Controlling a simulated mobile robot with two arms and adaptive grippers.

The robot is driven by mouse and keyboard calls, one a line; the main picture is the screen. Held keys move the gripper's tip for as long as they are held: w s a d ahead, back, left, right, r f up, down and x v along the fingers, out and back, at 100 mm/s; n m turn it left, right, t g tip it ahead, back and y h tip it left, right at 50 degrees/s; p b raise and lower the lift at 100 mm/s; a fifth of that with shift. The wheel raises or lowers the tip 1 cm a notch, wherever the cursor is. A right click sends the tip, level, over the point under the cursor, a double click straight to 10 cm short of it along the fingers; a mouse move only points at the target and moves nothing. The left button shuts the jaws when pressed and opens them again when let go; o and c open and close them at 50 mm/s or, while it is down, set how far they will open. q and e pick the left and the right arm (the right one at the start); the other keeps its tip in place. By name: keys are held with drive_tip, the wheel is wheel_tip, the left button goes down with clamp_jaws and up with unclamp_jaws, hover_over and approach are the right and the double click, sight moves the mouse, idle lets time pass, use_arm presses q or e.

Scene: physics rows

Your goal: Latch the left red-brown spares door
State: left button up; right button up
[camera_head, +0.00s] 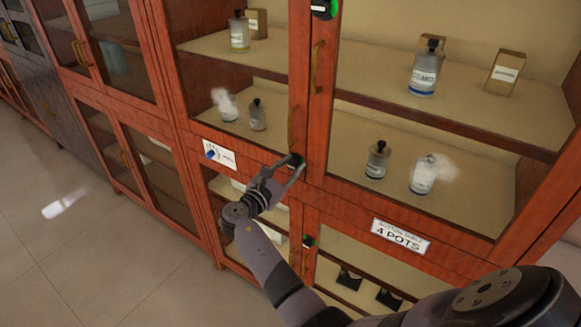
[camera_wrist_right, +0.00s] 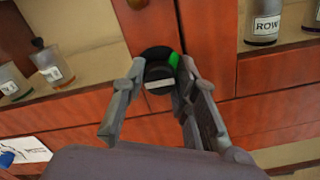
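The red-brown cabinet has glass doors; the door frame (camera_head: 299,70) carries a dark latch knob (camera_head: 295,160) at its lower end. In the right wrist view the black knob (camera_wrist_right: 158,73) has a pale bar lying nearly level, with a green patch (camera_wrist_right: 174,60) at its upper right. My right gripper (camera_head: 283,172) is at this knob. In the wrist view its fingers (camera_wrist_right: 160,72) are spread, one on each side of the knob; I cannot tell whether they touch it. My left gripper is not in view.
Brass handles (camera_head: 317,67) stick out of the doors. A small sign with a blue mark (camera_head: 219,153) is left of the gripper. Bottles stand on shelves behind the glass.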

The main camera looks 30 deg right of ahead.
clamp_jaws()
drive_tip(key=shift+f+m+b, duration=0.2)
drive_tip(key=shift+m+b, duration=0.6)
drive_tip(key=shift+b, duration=0.3)
drive_tip(key=m+b, duration=0.7)
drive_tip(key=b, duration=0.2)
drive_tip(key=m+b, duration=0.7)
drive_tip(key=b, duration=0.2)
drive_tip(key=shift+f+m, duration=0.2)
drive_tip(key=shift+m, duration=0.1)
drive_tip(key=shift+r+m+b, duration=0.2)
drive_tip(key=shift+m+b, duration=0.8)
drive_tip(key=shift+b, duration=0.05)
